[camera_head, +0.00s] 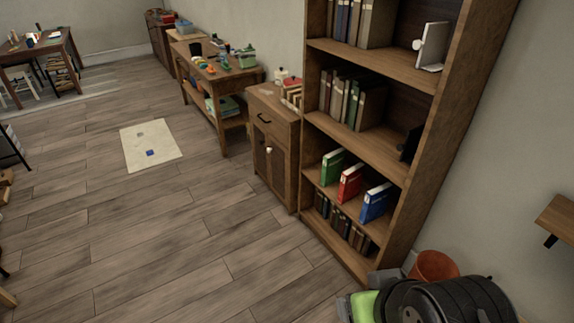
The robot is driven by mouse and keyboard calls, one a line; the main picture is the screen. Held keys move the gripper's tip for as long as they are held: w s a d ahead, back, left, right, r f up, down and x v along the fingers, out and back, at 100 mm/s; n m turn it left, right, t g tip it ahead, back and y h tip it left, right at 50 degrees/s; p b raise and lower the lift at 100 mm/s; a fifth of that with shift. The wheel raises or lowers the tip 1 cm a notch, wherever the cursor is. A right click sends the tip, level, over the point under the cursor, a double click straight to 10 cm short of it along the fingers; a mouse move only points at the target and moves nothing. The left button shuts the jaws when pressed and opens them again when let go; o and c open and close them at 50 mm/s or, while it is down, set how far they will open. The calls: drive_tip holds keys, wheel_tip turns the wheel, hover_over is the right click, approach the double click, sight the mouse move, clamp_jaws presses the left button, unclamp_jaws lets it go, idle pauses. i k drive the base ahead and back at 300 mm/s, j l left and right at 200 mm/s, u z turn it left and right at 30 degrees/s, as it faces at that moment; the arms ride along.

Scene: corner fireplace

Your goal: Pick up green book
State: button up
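A green book (332,167), shaped like a binder, stands upright on a low shelf of the tall wooden bookcase (440,118). It is the leftmost of three spaced binders. A red binder (350,183) stands to its right, and a blue binder (376,203) stands further right. The shelf above holds a row of books (352,100), some of them dull green. My gripper is not in view, so its state and its distance from the green book do not show.
A wooden cabinet (277,165) stands left of the bookcase. A dark ridged round object (450,303), an orange pot (434,266) and a light green item (365,305) crowd the floor area at the lower right. The wooden floor (190,240) before the bookcase is clear.

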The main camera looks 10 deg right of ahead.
sight(332, 163)
drive_tip(key=i+j+u, duration=0.1)
drive_tip(key=i+u, duration=0.25)
drive_tip(key=i, duration=0.15)
drive_tip(key=i+u, duration=0.4)
drive_tip(key=i, duration=0.15)
drive_tip(key=i+l+u, duration=0.2)
drive_tip(key=i+u, duration=0.15)
drive_tip(key=i, duration=0.15)
drive_tip(key=i+l+u, duration=0.2)
drive_tip(key=l+u, duration=0.15)
drive_tip(key=l, duration=0.3)
drive_tip(key=i+l+u, duration=0.2)
drive_tip(key=l, duration=0.15)
